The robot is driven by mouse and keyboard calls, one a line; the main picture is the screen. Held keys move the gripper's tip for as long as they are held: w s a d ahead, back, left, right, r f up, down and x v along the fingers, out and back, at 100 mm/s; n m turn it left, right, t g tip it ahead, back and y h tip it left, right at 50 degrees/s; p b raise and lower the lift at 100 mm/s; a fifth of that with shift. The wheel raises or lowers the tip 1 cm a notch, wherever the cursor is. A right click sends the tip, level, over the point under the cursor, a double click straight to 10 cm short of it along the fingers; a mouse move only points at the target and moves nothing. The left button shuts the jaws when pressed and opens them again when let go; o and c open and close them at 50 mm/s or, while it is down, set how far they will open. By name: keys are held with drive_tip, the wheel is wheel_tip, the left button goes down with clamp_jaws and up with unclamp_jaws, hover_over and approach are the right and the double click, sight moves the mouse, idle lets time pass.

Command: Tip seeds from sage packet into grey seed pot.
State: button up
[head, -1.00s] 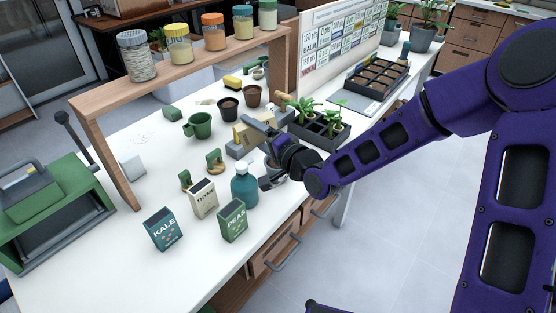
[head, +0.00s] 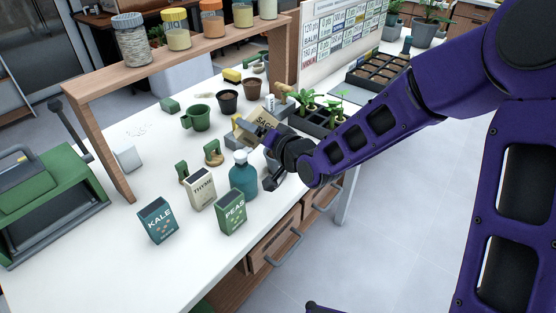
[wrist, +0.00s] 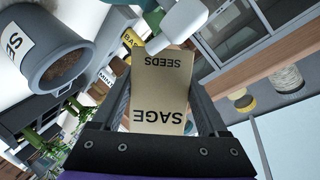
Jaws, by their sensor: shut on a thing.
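The sage packet (head: 262,121), tan with dark lettering, is held up in my gripper (head: 270,141). In the wrist view the packet (wrist: 160,92) sits between the two dark fingers with its lettering upside down. My gripper is shut on it. The grey seed pot (wrist: 56,52) shows in the wrist view at upper left, apart from the packet, with brown soil inside and a white label partly cut off. In the head view the pot (head: 274,163) is mostly hidden behind my gripper. No falling seeds can be made out.
A teal bottle (head: 243,178) stands close left of my gripper. Thyme (head: 201,189), peas (head: 231,212) and kale (head: 157,221) packets stand at the front. A black tray of seedlings (head: 314,122) is just behind right. A wooden shelf (head: 190,53) with jars spans the back.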

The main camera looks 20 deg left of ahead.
drive_tip(key=shift+d+f+n+h+p, duration=0.1)
drive_tip(key=shift+f+n+h+p, duration=0.3)
drive_tip(key=shift+f+n+p, duration=0.3)
drive_tip(key=shift+w+d+f+n+t+h, duration=0.25)
drive_tip(key=shift+w+n+t+h, duration=0.05)
drive_tip(key=shift+n, duration=0.3)
drive_tip(key=shift+r+p, duration=1.25)
drive_tip(key=shift+r, duration=0.75)
